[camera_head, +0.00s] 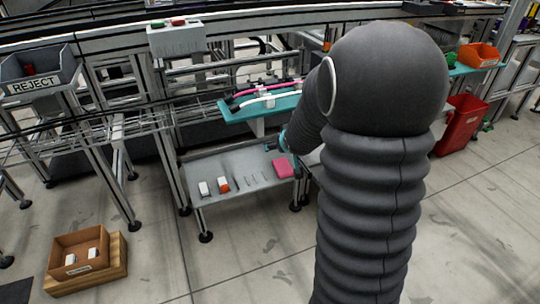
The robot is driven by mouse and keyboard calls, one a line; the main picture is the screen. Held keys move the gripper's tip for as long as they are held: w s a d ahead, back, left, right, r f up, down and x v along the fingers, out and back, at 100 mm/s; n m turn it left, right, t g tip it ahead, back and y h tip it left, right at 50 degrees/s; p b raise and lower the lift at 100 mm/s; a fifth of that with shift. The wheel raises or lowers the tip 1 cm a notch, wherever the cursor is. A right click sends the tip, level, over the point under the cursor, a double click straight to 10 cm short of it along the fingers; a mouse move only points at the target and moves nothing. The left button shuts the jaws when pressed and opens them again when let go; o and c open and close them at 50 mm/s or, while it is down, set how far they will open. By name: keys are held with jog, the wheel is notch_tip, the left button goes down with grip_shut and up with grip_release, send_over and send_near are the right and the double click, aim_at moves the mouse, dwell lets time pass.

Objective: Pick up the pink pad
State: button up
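The pink pad (283,168) lies flat at the right end of a low grey table (222,165). My arm fills the middle right of the view and reaches in from the right. My gripper (272,147) shows small and dark, just above and slightly left of the pad in the picture. It appears apart from the pad. The fingers are too small and too hidden to tell whether they are open or shut.
A white block (204,188), an orange-and-white block (223,184) and several thin tools lie left of the pad. A teal tray (240,115) with pink and white tubes sits above the table. A grey reject bin (40,85), a brown box (80,240) and a red bin (460,125) stand around.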

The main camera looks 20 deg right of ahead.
jog(key=w+d+f+t, duration=0.1)
jog(key=w+d+f, duration=0.2)
jog(key=f, duration=0.3)
jog(key=w+d+f, duration=0.2)
jog(key=w+f, duration=0.1)
jog(key=f, duration=0.2)
jog(key=t+y, duration=0.1)
jog(key=t, duration=0.1)
send_near(283, 167)
jog(key=x, duration=0.5)
jog(key=shift+w+d, duration=0.2)
jog(key=shift+d, duration=0.2)
jog(key=x, duration=0.4)
jog(key=shift+a+f, duration=0.1)
jog(key=shift+a, duration=0.25)
jog(key=shift+w+f, duration=0.25)
jog(key=shift+w, duration=0.25)
jog(key=shift+c, duration=0.3)
jog(key=c, duration=0.8)
